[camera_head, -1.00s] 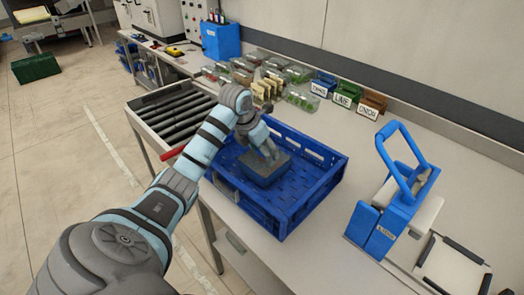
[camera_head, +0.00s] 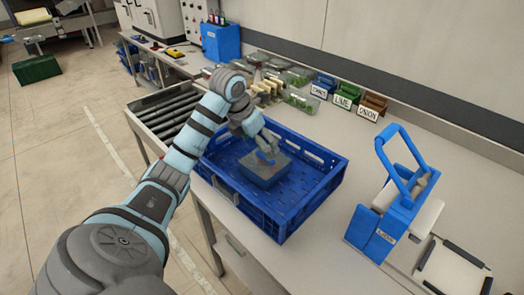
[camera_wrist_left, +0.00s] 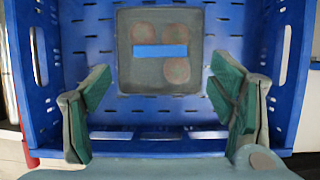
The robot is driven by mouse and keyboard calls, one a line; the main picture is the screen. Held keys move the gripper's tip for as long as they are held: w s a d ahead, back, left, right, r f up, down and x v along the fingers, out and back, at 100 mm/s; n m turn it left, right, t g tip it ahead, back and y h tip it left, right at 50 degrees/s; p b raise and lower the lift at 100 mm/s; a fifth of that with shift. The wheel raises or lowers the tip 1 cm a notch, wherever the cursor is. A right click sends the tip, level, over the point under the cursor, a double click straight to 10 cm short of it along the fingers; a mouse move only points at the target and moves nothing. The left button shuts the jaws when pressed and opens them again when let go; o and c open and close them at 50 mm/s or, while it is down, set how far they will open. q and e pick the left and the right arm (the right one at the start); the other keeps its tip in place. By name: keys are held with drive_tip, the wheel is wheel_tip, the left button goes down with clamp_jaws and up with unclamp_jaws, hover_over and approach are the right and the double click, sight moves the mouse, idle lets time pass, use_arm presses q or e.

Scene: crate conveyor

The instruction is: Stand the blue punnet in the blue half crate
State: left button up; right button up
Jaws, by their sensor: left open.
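The punnet (camera_head: 262,180) is grey with a blue band across its top and several reddish round shapes showing through. It stands upright on the floor of the blue crate (camera_head: 272,222). In the left wrist view, the punnet (camera_wrist_left: 160,77) lies ahead of the fingers, inside the crate walls (camera_wrist_left: 287,60). My left gripper (camera_head: 264,150) is just above the punnet. Its fingers are spread wide and empty, with a gap to the punnet in the wrist view (camera_wrist_left: 160,100). My right gripper is not in view.
A roller conveyor (camera_head: 172,112) adjoins the crate's far left side. Small labelled bins (camera_head: 343,98) and clear punnets (camera_head: 300,100) line the back. Bench between crate and device is clear.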

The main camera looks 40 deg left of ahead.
use_arm(q)
drive_tip(key=v, duration=0.7)
drive_tip(key=shift+p, duration=0.4)
